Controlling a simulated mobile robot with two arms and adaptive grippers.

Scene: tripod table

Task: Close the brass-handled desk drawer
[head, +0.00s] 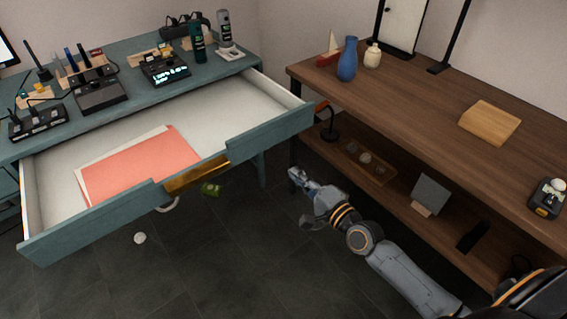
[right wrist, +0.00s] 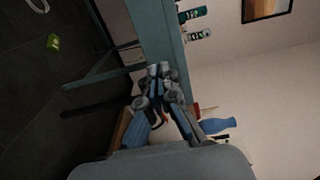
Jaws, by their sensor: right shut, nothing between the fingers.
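The teal desk drawer (head: 110,220) stands pulled far out of the teal desk (head: 130,95). Its brass handle (head: 197,174) is at the middle of the front panel's top edge. A red folder on white paper (head: 145,160) lies inside. My right gripper (head: 294,174) is shut and empty. In the right wrist view the gripper (right wrist: 160,72) shows in front of teal desk parts (right wrist: 155,30). My left gripper is not in view.
A wooden shelf table (head: 400,85) stands at the right, with a blue vase (head: 347,60) and a cream vase (head: 372,55) on top. Bottles and devices stand on the desk. A green item (head: 211,189) and a white ball (head: 140,238) lie on the dark floor.

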